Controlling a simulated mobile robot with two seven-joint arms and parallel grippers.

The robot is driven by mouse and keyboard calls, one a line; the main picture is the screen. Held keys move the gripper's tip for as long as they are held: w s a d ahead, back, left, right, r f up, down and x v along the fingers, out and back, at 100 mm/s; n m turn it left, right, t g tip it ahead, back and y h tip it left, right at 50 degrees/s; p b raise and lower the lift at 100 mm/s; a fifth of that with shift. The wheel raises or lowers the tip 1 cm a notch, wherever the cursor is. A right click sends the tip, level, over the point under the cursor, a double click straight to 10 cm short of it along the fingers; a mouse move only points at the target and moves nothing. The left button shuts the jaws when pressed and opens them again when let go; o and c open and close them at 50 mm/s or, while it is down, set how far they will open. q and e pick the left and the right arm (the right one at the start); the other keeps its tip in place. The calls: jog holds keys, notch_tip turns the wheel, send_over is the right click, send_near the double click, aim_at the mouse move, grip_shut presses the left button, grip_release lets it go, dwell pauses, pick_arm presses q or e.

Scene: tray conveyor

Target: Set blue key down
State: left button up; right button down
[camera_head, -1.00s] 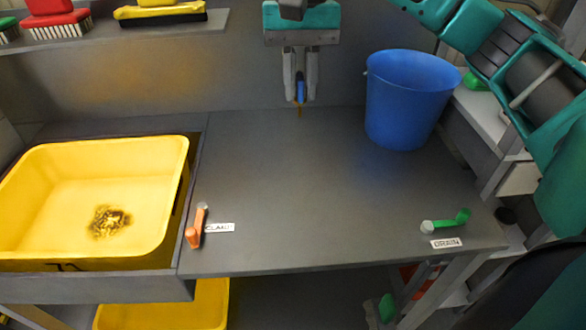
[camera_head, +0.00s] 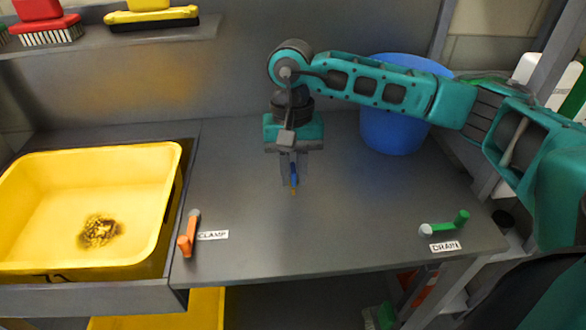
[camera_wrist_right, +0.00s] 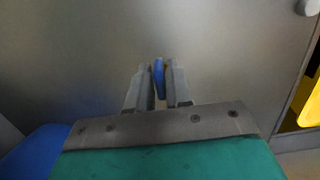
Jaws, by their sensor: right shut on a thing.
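The blue key (camera_head: 294,172) is held between the fingers of my right gripper (camera_head: 293,179), over the middle of the grey counter (camera_head: 330,215). A small yellowish tip shows below its blue part in the head view. In the right wrist view, the blue key (camera_wrist_right: 159,78) sits between the two grey fingers of my right gripper (camera_wrist_right: 159,84), with the grey surface behind it. I cannot tell exactly how far the key is above the counter. My left gripper is not in view.
A yellow tub (camera_head: 150,160) with a dark patch stands at the left. An orange clamp handle (camera_head: 188,235) and a green drain handle (camera_head: 445,224) sit near the front edge. A blue bucket (camera_head: 395,135) stands behind my right arm. The counter's front middle is clear.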

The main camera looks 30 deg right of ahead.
jog(key=shift+f+b, duration=0.25)
jog(key=shift+b, duration=0.05)
jog(key=c, duration=1)
grip_release()
jog(key=shift+r, duration=0.15)
jog(key=shift+c, duration=0.2)
